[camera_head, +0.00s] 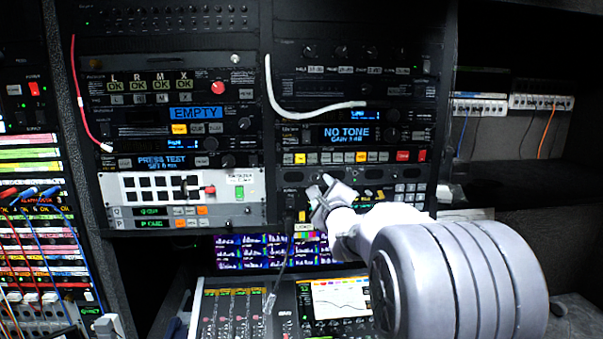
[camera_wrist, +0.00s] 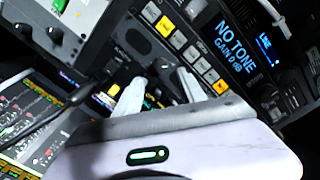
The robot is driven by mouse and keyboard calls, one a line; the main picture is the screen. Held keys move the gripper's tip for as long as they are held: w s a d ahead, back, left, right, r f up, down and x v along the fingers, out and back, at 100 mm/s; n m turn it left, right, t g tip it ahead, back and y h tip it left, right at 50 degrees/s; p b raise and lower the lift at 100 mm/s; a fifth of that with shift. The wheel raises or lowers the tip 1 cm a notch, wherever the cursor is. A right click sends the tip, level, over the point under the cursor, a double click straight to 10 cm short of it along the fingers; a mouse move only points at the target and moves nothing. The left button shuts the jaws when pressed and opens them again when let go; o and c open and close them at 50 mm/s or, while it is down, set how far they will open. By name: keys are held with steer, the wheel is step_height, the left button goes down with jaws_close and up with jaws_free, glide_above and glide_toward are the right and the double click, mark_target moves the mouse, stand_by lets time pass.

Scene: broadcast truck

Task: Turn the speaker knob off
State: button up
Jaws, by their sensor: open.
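My white gripper (camera_head: 321,190) is at the front of the right equipment rack, by the left part of the panel (camera_head: 410,172) below the "NO TONE" unit. In the wrist view its two fingers are spread, with a gap between them (camera_wrist: 160,76), and nothing is clearly held. I cannot pick out the speaker knob for certain; the fingers and arm cover part of this panel. I cannot tell whether the fingertips touch it.
The "NO TONE" unit (camera_head: 347,134) is just above my gripper. A white cable (camera_head: 275,92) loops over the rack above. A mixing console with a lit screen (camera_head: 340,298) lies below. Coloured patch cables (camera_head: 45,215) hang at the left.

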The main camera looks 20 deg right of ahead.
mark_target(316, 179)
steer(key=x, duration=0.1)
steer(key=p+x, duration=0.1)
steer(key=x, duration=0.3)
steer(key=shift+w+r+p, duration=0.2)
steer(key=shift+r+p, duration=0.1)
steer(key=shift+p, duration=0.05)
steer(key=shift+w+d+f, duration=0.2)
steer(key=shift+w+d, duration=0.05)
steer(key=shift+w, duration=0.5)
steer(key=shift+s, duration=0.1)
jaws_close()
